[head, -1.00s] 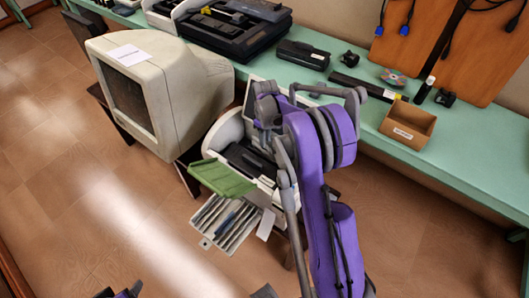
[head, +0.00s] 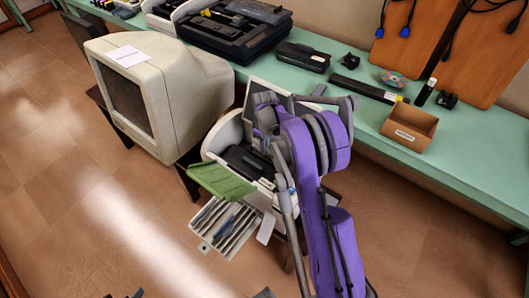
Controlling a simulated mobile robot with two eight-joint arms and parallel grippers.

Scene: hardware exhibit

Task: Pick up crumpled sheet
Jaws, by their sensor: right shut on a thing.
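My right gripper (head: 272,158) is over the open top of a white printer-like machine (head: 213,143), mostly hidden by its own purple arm. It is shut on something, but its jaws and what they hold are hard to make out. A small pale patch (head: 267,184) shows just below it and may be the crumpled sheet; I cannot tell for sure. A flat white slip (head: 265,227) lies lower, beside the slatted tray (head: 232,240). Only a dark tip of my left gripper (head: 136,293) shows at the bottom edge.
A green flap (head: 222,181) juts from the machine's front. A large beige monitor (head: 165,95) stands to the left. The green bench (head: 460,165) behind holds a cardboard box (head: 409,127), a black device (head: 303,57) and small parts. The floor at left is clear.

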